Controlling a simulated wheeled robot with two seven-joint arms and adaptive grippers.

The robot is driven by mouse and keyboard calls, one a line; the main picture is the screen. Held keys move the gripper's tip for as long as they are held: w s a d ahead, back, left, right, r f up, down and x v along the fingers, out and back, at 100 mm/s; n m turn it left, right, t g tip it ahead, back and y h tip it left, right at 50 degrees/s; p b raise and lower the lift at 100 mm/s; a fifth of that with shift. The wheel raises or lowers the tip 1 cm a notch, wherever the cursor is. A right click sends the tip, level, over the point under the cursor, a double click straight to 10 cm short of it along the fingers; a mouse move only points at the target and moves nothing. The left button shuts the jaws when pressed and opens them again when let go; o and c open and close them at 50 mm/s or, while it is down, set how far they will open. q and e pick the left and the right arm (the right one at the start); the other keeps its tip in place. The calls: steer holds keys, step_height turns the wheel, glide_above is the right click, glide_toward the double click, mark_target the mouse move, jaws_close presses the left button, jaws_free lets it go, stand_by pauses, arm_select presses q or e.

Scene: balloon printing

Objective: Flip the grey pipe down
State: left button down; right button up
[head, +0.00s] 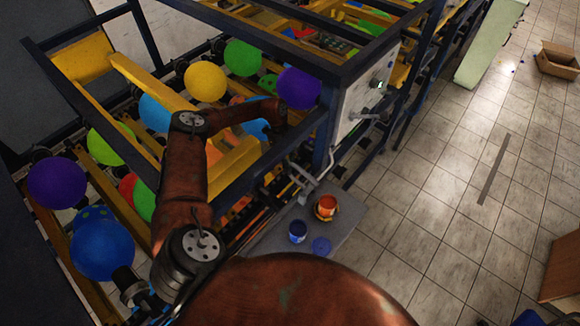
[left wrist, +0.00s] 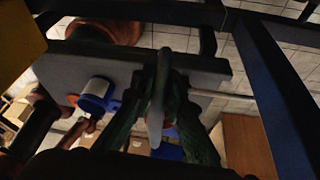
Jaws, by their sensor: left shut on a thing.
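My left arm reaches into the machine frame in the head view, and its dark left gripper (head: 282,130) is beside the frame's blue post. In the left wrist view, the fingers of my left gripper (left wrist: 168,122) are shut on a thin grey pipe (left wrist: 158,95), with one finger on each side of it. The pipe stands roughly upright in that picture. In the head view a bent grey pipe (head: 304,178) shows below the gripper, beside the post. The exact contact is hidden there. My right gripper is not in view.
A grey shelf (head: 345,222) carries an orange pot (head: 326,206), a blue pot (head: 297,231) and a blue lid (head: 320,245). Several balloons, including a purple one (head: 299,88), sit inside the machine. The tiled floor at right is mostly clear.

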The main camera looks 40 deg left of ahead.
arm_select(q)
steer(key=shift+d+r+y, duration=0.55)
steer(key=shift+r+y, duration=0.05)
steer(key=shift+y, duration=0.2)
steer(key=c, duration=1.9)
jaws_free()
steer(key=shift+w+a+r, duration=0.2)
steer(key=shift+a+r, duration=0.15)
steer(key=shift+r, duration=0.2)
steer(key=w+a, duration=0.5)
steer(key=a, duration=0.5)
steer(key=shift+a, duration=0.2)
steer(key=shift+w, duration=0.15)
